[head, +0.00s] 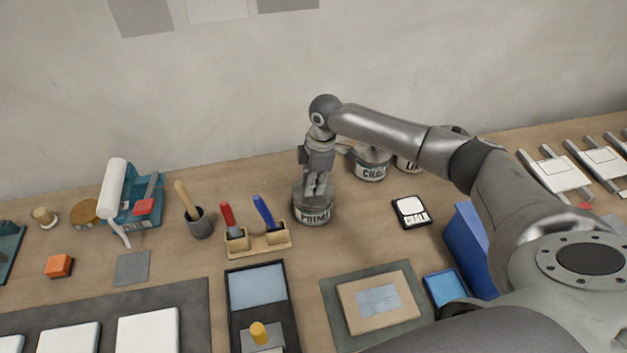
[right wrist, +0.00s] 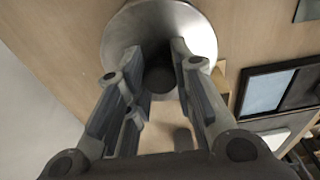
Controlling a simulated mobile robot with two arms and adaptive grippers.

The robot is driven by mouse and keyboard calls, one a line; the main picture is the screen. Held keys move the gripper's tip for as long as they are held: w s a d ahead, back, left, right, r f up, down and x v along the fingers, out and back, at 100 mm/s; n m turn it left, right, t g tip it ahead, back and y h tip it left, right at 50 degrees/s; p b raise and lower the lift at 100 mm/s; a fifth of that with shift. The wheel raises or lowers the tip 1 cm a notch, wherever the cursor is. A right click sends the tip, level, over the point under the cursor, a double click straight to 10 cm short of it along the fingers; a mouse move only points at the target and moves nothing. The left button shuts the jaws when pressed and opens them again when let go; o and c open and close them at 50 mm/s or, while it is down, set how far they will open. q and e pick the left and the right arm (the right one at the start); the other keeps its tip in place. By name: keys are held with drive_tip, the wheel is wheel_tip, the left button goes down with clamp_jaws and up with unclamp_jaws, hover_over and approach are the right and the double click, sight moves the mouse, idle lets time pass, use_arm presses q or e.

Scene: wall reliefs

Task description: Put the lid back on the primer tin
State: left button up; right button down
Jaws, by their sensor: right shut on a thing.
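The primer tin (head: 313,216) stands upright on the workbench, its label partly readable as "PRIM". My right gripper (head: 316,192) points straight down over the tin's top. In the right wrist view its fingers (right wrist: 160,85) are shut on the dark knob of the lid (right wrist: 127,32), a round grey metal disc. In the head view the lid is at the tin's mouth. I cannot tell whether it is fully seated or slightly above the rim. The inside of the tin is hidden. My left gripper is not in view.
A tin marked "CHAL" (head: 371,166) and another tin (head: 407,164) stand behind, partly hidden by my right arm. A wooden holder with red and blue-handled tools (head: 258,243) and a brush pot (head: 199,224) stand to the left. A black-framed card (head: 411,212) lies to the right.

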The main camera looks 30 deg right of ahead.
idle(0.4)
drive_tip(key=c, duration=1.2)
unclamp_jaws()
drive_tip(key=shift+o, duration=0.5)
drive_tip(key=o, duration=0.4)
